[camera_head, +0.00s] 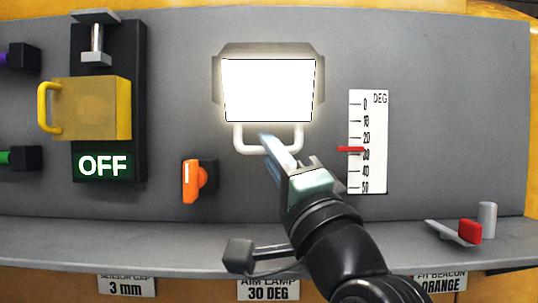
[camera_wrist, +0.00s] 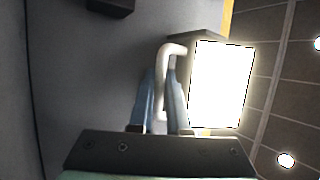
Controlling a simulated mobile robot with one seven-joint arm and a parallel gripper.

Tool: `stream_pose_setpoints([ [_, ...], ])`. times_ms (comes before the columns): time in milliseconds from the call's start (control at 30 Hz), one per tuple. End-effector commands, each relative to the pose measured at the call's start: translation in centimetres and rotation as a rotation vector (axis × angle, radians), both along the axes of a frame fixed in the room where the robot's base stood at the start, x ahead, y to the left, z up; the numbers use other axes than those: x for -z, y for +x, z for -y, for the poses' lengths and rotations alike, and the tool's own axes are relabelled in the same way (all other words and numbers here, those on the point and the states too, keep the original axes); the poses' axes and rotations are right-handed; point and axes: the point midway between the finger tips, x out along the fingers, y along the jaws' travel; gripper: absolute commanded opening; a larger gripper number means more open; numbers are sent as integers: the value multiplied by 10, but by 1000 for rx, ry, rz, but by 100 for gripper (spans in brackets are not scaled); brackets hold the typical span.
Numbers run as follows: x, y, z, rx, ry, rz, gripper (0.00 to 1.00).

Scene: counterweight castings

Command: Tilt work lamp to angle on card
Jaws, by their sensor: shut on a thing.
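The work lamp (camera_head: 268,90) glows white on the grey panel, with a pale U-shaped handle (camera_head: 297,140) below it. My gripper (camera_head: 268,145) reaches up from the lower right and is shut on this handle. In the wrist view the handle (camera_wrist: 172,50) runs down between the two blue fingers (camera_wrist: 160,90), beside the bright lamp (camera_wrist: 220,85). A white DEG scale (camera_head: 370,178) stands right of the lamp. Its red pointer (camera_head: 350,149) lies between 20 and 30, just above the 30 mark. The card (camera_head: 268,290) below reads AIM LAMP 30 DEG.
A yellow-handled block (camera_head: 90,108) above an OFF sign (camera_head: 103,166) is at the left. An orange knob (camera_head: 192,181) sits left of my gripper. A red-and-grey part (camera_head: 468,231) and a grey cylinder (camera_head: 487,220) are on the ledge at right. Other cards hang below the ledge.

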Motion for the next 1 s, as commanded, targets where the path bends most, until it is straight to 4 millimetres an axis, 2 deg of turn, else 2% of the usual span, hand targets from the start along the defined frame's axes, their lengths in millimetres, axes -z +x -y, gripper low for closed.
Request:
stream_pose_setpoints([
  [133, 0, 1, 0, 0, 0, -2, 0],
  [167, 0, 0, 0, 0, 1, -4, 18],
  [200, 0, 0, 0, -1, 1, -3, 26],
  [233, 0, 0, 0, -1, 1, -3, 27],
  [500, 1, 0, 0, 0, 0, -2, 27],
  [633, 7, -7, 4, 0, 2, -3, 27],
  [767, 21, -24, 11, 2, 1, 0, 27],
  [1000, 48, -67, 31, 4, 0, 0, 27],
])
